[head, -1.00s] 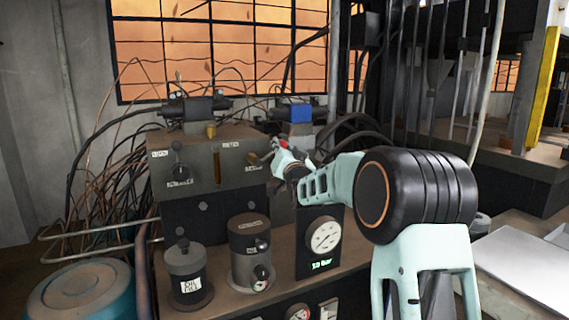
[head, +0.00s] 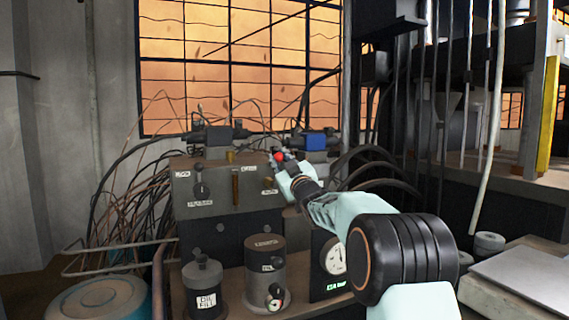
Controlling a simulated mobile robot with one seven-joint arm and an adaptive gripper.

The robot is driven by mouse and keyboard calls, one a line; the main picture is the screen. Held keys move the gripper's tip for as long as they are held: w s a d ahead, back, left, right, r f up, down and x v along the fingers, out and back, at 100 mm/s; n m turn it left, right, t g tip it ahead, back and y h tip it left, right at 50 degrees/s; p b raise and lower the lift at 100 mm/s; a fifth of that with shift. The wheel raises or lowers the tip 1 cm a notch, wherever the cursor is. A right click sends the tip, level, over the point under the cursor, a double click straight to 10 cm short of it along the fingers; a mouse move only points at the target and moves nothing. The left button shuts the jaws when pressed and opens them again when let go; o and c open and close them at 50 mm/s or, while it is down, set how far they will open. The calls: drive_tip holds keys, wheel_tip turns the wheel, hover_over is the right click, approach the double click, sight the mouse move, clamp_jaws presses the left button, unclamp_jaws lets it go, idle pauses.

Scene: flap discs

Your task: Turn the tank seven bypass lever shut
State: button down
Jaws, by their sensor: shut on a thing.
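A grey-brown valve block (head: 222,198) stands at the back of the bench with small label plates too small to read surely. On its left face is a black-knobbed lever (head: 200,184). My gripper (head: 281,160) is at the block's upper right corner. It appears shut on a lever with a red knob (head: 279,155), whose tip shows between the fingers. The rest of that lever and its pivot are hidden behind my gripper and arm. I cannot tell which label belongs to tank seven.
A dark tank labelled oil fill (head: 203,283), a brown canister (head: 265,258) and a dial gauge (head: 334,253), partly covered by my arm, stand in front. Cables crowd the left. A blue drum (head: 97,300) is at lower left.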

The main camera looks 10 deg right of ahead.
drive_tip(key=shift+s+a+n+y+b, duration=0.25)
drive_tip(key=shift+a+n+y, duration=0.4)
drive_tip(key=shift+n, duration=0.55)
drive_tip(key=c, duration=1.7)
unclamp_jaws()
drive_tip(key=shift+a, duration=0.1)
drive_tip(key=shift+o, duration=0.2)
drive_tip(key=v, duration=1.2)
drive_tip(key=shift+r, duration=0.15)
